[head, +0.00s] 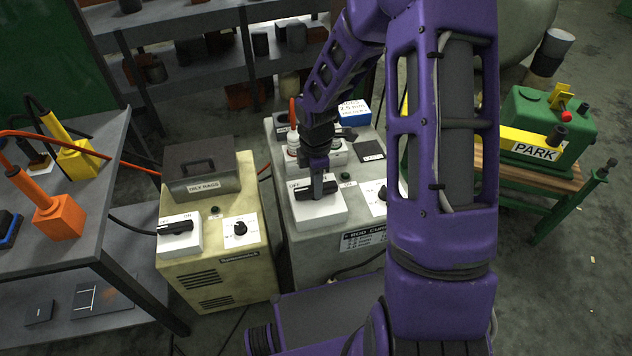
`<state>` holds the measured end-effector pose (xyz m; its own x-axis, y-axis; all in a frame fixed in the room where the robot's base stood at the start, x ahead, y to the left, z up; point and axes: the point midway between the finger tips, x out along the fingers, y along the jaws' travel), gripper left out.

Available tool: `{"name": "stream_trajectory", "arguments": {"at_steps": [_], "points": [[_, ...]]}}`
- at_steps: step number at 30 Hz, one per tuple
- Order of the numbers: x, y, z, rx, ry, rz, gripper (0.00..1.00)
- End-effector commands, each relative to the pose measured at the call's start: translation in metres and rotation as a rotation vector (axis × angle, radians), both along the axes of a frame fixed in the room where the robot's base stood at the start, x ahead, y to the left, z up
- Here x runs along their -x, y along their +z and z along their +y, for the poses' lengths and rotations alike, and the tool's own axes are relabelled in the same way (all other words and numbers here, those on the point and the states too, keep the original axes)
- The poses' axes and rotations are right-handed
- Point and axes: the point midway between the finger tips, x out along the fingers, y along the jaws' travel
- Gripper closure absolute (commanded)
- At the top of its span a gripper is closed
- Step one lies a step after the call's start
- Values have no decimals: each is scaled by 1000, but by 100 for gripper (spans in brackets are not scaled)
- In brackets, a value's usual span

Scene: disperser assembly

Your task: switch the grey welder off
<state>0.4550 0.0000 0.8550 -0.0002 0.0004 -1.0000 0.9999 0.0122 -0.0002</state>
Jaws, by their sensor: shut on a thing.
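The grey welder (352,221) stands in the middle of the view, partly hidden by my arm. On its top front is a white switch box (320,212) with a black rotary handle (303,191), marked OFF at the left and ON at the right. My gripper (318,192) points down from above and is shut on this handle. The handle lies roughly crosswise in the picture. The fingers cover its middle, so I cannot tell which label it points to.
A beige welder (218,265) with its own switch stands close on the left, bearing a dark toolbox (200,175). White bottles and a blue-white box (355,112) sit behind the switch. A grey table (110,215) is at left, a green PARK bench (535,205) at right.

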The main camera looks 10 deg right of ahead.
Motion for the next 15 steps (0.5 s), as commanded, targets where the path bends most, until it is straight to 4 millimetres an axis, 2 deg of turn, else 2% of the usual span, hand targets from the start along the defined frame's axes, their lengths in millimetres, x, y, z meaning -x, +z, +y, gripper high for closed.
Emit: {"name": "stream_trajectory", "arguments": {"at_steps": [10,11,15], "points": [[-1,1,0,1,6,-2,100],[-1,1,0,1,7,-2,64],[-1,0,0,1,5,-2,39]]}}
